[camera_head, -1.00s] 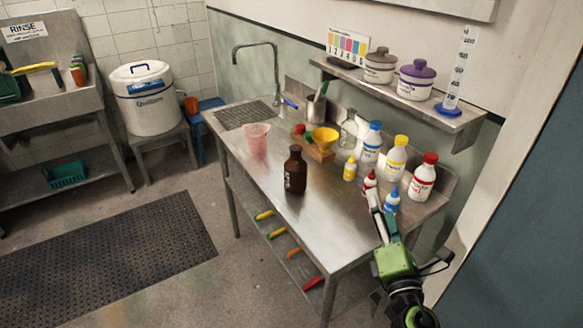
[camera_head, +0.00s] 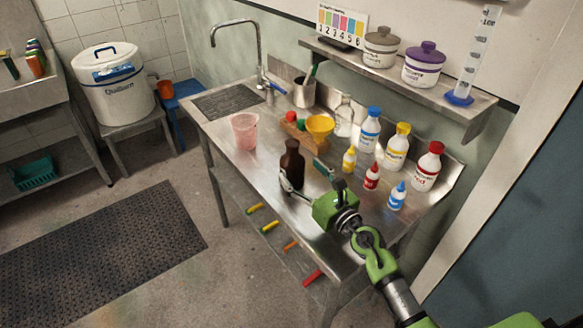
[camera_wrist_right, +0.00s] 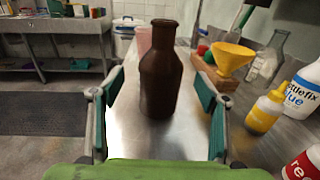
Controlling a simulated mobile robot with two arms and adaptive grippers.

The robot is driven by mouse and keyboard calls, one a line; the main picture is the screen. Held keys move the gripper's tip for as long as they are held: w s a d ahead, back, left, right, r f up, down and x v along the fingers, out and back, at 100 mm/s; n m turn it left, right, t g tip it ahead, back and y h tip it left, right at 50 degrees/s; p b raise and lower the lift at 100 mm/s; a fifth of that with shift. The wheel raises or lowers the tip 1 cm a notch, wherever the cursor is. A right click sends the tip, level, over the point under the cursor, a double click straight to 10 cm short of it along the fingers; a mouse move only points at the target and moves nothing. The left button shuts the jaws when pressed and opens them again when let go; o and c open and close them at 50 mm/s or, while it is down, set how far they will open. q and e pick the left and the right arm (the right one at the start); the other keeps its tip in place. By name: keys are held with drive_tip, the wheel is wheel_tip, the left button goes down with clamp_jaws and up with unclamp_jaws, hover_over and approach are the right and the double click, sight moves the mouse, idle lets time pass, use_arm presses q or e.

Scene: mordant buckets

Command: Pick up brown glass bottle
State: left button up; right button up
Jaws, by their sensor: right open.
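The brown glass bottle (camera_head: 291,165) stands upright on the steel table (camera_head: 258,187). In the right wrist view the bottle (camera_wrist_right: 161,72) is ahead, between the two finger pads and a little beyond their tips. My right gripper (camera_head: 304,180) is open and empty, low over the table, with its fingers pointing at the bottle. It also shows in the right wrist view (camera_wrist_right: 160,105), one finger on each side. One finger overlaps the bottle's lower part in the head view; I cannot tell if they touch. My left gripper is not in view.
A pink beaker (camera_head: 244,131) stands behind the bottle to the left. A yellow funnel (camera_head: 320,127) is at the back. Small yellow (camera_head: 349,159), red (camera_head: 372,177) and blue-capped (camera_head: 397,195) bottles stand right of the gripper. The table's front left is clear.

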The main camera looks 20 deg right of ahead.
sight(293, 161)
drive_tip(key=shift+w+a+r, duration=0.1)
drive_tip(key=shift+w+a, duration=0.05)
drive_tip(key=shift+w, duration=0.35)
drive_tip(key=x, duration=0.3)
drive_tip(key=shift+w, duration=0.35)
drive_tip(key=shift+w+a, duration=0.1)
drive_tip(key=shift+w, duration=0.2)
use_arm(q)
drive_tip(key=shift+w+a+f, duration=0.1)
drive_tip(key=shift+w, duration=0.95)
use_arm(e)
drive_tip(key=shift+c, duration=0.3)
drive_tip(key=c, duration=1.5)
